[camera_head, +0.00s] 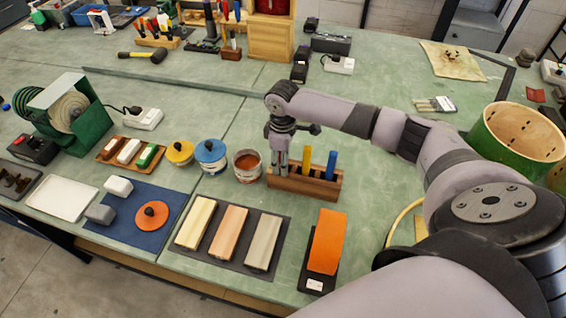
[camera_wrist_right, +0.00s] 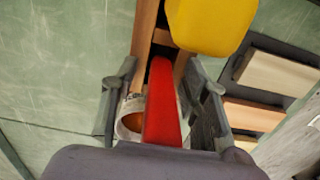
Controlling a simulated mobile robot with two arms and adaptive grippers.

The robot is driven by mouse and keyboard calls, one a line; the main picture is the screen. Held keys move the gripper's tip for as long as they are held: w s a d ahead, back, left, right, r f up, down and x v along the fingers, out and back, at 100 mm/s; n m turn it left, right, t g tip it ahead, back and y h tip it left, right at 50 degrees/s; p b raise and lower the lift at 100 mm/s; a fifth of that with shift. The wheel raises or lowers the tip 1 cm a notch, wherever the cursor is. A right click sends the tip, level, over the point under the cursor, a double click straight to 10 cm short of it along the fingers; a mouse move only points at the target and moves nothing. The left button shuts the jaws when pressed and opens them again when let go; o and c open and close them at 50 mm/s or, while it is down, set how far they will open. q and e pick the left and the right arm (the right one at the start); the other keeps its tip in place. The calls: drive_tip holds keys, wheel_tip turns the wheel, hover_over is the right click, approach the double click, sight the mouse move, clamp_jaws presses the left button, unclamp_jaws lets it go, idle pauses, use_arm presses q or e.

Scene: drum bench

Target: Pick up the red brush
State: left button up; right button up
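The red brush (camera_wrist_right: 161,105) stands in the wooden rack, its red handle rising between my right gripper's fingers in the wrist view. In the head view it is hidden behind the gripper. My right gripper (camera_head: 278,160) points down at the left end of the wooden rack (camera_head: 312,188). Its fingers are apart, one on each side of the red handle, with gaps visible in the wrist view. The yellow brush (camera_head: 306,160) and the blue brush (camera_head: 331,165) stand upright in the same rack, to the right. My left gripper is not in view.
An open tin (camera_head: 247,166) of brown-orange contents stands just left of the rack. A dark mat (camera_head: 218,249) with several blocks and an orange block (camera_head: 327,242) lie in front.

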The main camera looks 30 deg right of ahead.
drive_tip(key=c, duration=0.9)
drive_tip(key=shift+r, duration=0.1)
